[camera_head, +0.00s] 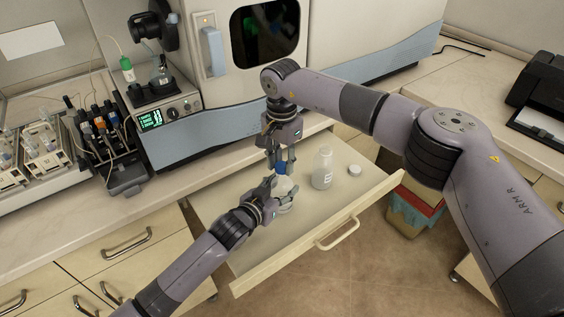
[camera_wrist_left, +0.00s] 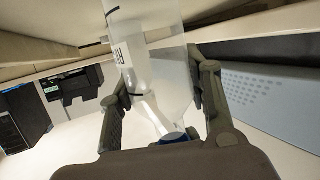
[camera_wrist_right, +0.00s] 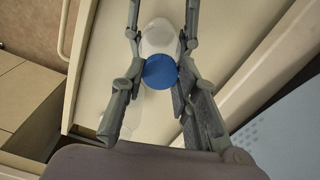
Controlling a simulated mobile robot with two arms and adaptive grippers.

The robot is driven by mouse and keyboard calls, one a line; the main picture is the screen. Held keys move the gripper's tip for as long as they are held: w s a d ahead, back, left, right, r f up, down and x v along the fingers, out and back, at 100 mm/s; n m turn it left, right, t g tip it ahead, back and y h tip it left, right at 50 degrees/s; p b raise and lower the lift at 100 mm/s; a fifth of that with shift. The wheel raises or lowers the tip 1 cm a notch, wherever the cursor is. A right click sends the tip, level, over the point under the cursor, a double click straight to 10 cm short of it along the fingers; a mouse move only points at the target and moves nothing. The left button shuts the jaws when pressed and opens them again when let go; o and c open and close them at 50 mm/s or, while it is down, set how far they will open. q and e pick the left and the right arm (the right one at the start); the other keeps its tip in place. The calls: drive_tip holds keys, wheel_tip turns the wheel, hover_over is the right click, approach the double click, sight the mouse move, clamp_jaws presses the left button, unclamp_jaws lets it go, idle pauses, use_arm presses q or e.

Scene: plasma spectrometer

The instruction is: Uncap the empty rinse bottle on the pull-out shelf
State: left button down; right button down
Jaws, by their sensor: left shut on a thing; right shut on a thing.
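The pull-out shelf (camera_head: 300,219) is open below the instrument. A pale bottle (camera_head: 285,185) with a blue cap (camera_head: 281,168) is on its left part. My left gripper (camera_head: 282,196) is shut around the bottle's body; in the left wrist view the translucent bottle (camera_wrist_left: 160,75) is between the fingers. My right gripper (camera_head: 281,157) points down from above, shut on the blue cap. In the right wrist view the cap (camera_wrist_right: 160,72) is between the fingers, with the white bottle shoulder (camera_wrist_right: 158,38) beyond. Whether cap and bottle still touch is unclear.
An uncapped translucent bottle (camera_head: 322,169) stands on the shelf to the right, close to my right gripper. A small white cap (camera_head: 355,170) lies beside it. The shelf's front and right parts are clear. The instrument (camera_head: 215,135) stands behind the shelf.

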sight(282, 166)
drive_tip(key=shift+r, duration=2)
use_arm(q)
drive_tip(key=c, duration=0.8)
unclamp_jaws()
drive_tip(key=shift+o, duration=0.2)
